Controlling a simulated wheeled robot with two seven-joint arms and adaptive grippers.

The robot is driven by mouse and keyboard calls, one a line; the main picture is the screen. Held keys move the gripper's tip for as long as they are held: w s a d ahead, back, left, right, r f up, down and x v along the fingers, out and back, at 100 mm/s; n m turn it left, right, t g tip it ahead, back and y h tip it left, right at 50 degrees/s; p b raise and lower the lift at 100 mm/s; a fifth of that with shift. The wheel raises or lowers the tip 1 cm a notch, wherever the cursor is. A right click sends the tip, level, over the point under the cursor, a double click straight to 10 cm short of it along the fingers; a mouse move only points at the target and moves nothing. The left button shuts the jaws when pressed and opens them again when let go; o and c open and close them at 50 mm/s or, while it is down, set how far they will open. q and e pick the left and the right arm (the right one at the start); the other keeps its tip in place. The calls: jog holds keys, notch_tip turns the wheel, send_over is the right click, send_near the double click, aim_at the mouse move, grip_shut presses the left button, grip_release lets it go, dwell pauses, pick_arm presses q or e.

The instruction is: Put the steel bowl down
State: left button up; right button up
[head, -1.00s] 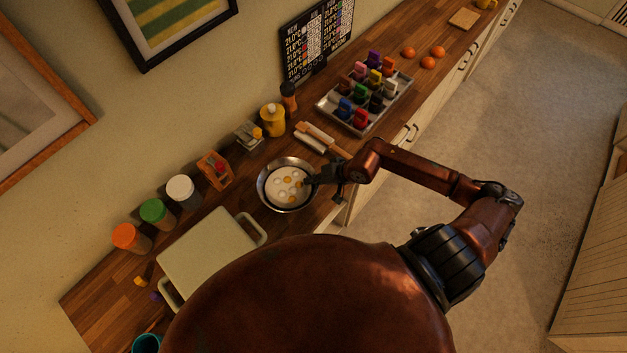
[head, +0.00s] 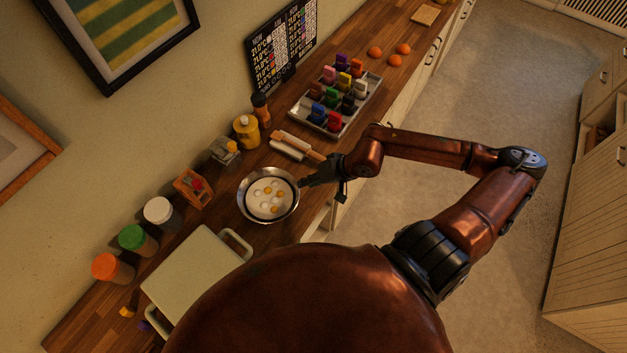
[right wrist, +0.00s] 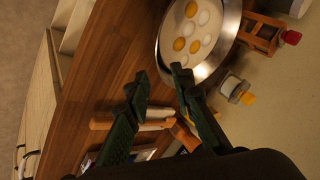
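The steel bowl (head: 243,207) sits upright on the wooden counter. It holds a pale layer with several white and yellow round pieces. It also shows at the top of the right wrist view (right wrist: 233,28). My right gripper (head: 304,183) is at the bowl's right side, its tips close to the rim. In the right wrist view its two fingers (right wrist: 160,76) are apart with nothing between them. One fingertip appears close to the rim; whether it touches is unclear. My left gripper is not in view.
A rolling pin (head: 298,147) lies behind the bowl, near a tray (head: 341,131) of colored items. A yellow jar (head: 246,132), a wooden rack (head: 193,188) and lidded jars (head: 138,240) line the wall.

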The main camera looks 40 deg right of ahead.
jog(key=shift+v, duration=1.3)
